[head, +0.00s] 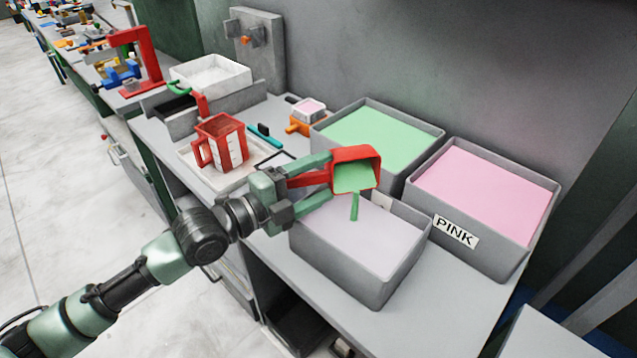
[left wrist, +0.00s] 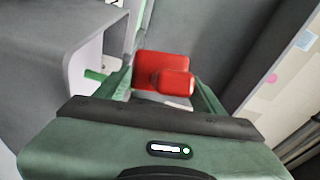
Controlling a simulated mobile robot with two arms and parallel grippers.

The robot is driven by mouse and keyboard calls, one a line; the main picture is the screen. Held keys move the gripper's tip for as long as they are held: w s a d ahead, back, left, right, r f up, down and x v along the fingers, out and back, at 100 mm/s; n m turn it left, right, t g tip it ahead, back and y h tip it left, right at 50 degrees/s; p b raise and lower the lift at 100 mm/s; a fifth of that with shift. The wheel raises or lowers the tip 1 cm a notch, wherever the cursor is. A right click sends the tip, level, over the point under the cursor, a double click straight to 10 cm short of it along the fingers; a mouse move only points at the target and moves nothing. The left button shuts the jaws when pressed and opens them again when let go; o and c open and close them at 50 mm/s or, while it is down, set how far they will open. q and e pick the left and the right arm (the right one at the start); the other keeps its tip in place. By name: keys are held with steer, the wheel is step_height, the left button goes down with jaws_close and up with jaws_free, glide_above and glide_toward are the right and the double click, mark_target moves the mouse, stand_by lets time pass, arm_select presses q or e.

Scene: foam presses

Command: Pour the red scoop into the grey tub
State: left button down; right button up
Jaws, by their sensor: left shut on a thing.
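The red scoop (head: 348,154) holds green material and is tilted over the front grey tub (head: 345,268). A short green strand (head: 354,207) shows below its lip, over the tub's pale lilac contents; I cannot tell whether it touches them. My left gripper (head: 318,178) is shut on the scoop's handle, above the tub's back left part. In the left wrist view the red scoop (left wrist: 162,72) sits between the fingers, with the green strand (left wrist: 97,75) to the left. My right gripper is not in view.
Behind stand a grey tub of green material (head: 318,133) and one of pink material with a PINK label (head: 456,231). A red-and-white jug (head: 222,142) stands on a tray to the left. An orange holder (head: 303,122) stands behind the gripper.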

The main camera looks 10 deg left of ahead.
arm_select(q)
steer(key=shift+s+d+f+m+t+h+b, duration=0.1)
steer(key=shift+s+f+m+t+h+b, duration=0.1)
steer(key=shift+m+b, duration=0.65)
steer(key=shift+s+d+f+m+t+h+b, duration=0.15)
steer(key=shift+m+b, duration=0.4)
steer(key=shift+b, duration=0.55)
steer(key=m+b, duration=0.1)
steer(key=b, duration=0.1)
steer(key=s+m+h+b, duration=0.1)
steer(key=m+b, duration=0.1)
steer(key=shift+d+r+m+h, duration=0.1)
steer(key=shift+r+m+h, duration=0.05)
steer(key=shift+m+h, duration=0.3)
